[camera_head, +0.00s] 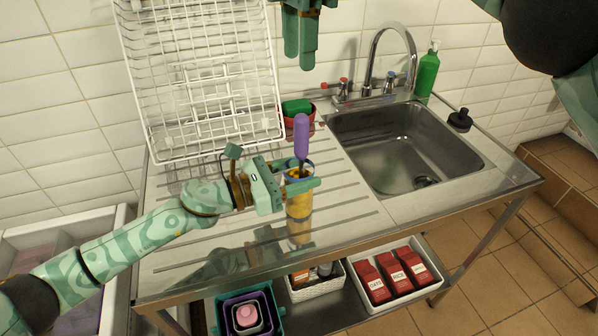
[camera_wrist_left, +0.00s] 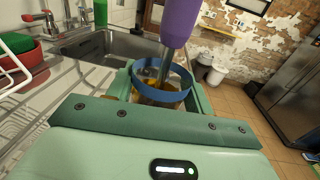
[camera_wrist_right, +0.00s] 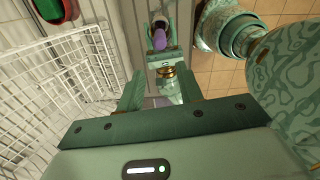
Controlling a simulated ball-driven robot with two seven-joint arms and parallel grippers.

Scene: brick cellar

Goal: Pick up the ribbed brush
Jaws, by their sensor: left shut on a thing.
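A purple-handled tool (camera_head: 301,137), apparently the brush, stands upright in a yellow cup with a blue rim (camera_head: 299,200) on or just above the steel drainboard. Its lower end is hidden in the cup, and I cannot make out ribs. My left gripper (camera_head: 303,186) is shut around the cup, below the handle. In the left wrist view the fingers flank the cup (camera_wrist_left: 160,92), and the purple handle (camera_wrist_left: 180,22) rises out of it. My right gripper (camera_head: 300,60) hangs high at the back, empty, its fingers apart in the right wrist view (camera_wrist_right: 160,92).
A white wire rack (camera_head: 205,80) stands at the back left. A red bowl with a green sponge (camera_head: 298,108) is behind the cup. The sink (camera_head: 405,150), tap and green bottle (camera_head: 428,72) are to the right. Red boxes (camera_head: 396,275) sit on the shelf below.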

